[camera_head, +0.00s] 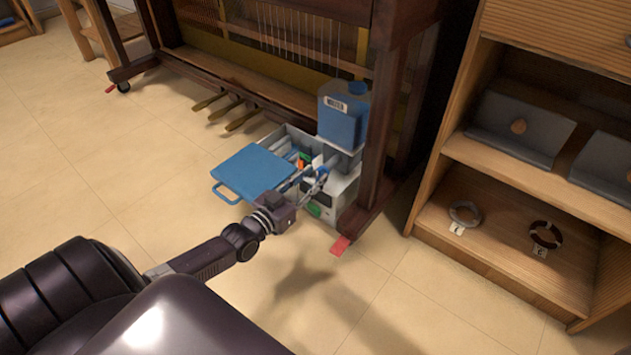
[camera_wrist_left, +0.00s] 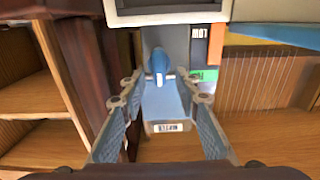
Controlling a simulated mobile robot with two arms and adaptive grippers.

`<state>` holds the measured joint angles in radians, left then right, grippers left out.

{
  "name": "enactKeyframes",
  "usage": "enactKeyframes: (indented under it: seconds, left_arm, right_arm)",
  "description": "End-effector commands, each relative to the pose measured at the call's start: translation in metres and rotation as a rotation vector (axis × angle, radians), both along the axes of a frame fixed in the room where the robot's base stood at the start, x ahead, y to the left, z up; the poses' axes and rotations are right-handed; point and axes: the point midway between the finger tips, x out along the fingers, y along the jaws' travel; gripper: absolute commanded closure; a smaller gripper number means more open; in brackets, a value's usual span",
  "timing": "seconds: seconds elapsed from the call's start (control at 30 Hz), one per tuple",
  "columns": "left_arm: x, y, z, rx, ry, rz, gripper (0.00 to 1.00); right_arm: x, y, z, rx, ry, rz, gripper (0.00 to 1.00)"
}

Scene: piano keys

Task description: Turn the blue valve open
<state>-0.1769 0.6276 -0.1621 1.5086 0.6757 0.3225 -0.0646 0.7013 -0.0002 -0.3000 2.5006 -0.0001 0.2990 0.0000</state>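In the head view a grey box (camera_head: 343,192) with a blue lid (camera_head: 253,172) folded out stands on the floor by the piano. A blue tank (camera_head: 343,115) with a white label rises at its back right corner. My left gripper (camera_head: 316,181) is over the front of the box. In the left wrist view it is open, with a finger on either side of a small blue handle (camera_wrist_left: 159,64), which looks like the valve. I cannot tell if the fingers touch it. The labelled blue tank (camera_wrist_left: 166,105) shows behind, between the fingers. My right gripper is not in view.
The piano's dark post (camera_head: 378,130) stands close to the right of the box. Wooden pedals (camera_head: 226,108) are at the left behind it. A wooden shelf (camera_head: 500,215) with ring-shaped items is at the right. The tiled floor (camera_head: 130,165) at the left is clear.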

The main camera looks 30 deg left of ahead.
Motion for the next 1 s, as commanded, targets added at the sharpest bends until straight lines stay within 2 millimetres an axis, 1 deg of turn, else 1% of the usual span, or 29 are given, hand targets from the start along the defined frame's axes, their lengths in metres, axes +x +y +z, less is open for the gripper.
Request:
enactKeyframes:
  seconds: [0.03, 0.13, 0.43, 0.47, 0.7, 0.73, 1.0]
  left_arm:
    - [0.0056, -0.0006, -0.0025, 0.0, -0.001, 0.0, 0.7]
    - [0.0117, -0.0013, -0.0009, 0.0, -0.001, 0.0, 0.7]
    - [0.0139, -0.0017, 0.0002, 0.0, 0.001, -0.001, 0.7]
    - [0.0139, -0.0017, 0.0002, 0.0, 0.001, -0.001, 0.71]
    - [0.0138, -0.0017, 0.0003, 0.0, 0.001, -0.001, 0.98]
    - [0.0138, -0.0017, 0.0002, 0.0, 0.001, -0.001, 1.0]
    - [0.0137, -0.0016, 0.0006, -0.008, 0.001, -0.001, 1.0]
  right_arm:
    - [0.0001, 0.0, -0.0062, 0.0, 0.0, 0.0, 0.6]
    - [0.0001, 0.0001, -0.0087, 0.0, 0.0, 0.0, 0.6]
    - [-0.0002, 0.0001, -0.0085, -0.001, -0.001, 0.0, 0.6]
    - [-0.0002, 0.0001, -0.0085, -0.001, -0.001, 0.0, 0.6]
    - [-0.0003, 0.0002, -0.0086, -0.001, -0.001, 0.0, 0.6]
    - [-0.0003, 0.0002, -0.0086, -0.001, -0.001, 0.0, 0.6]
    - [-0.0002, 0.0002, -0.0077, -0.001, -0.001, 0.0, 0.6]
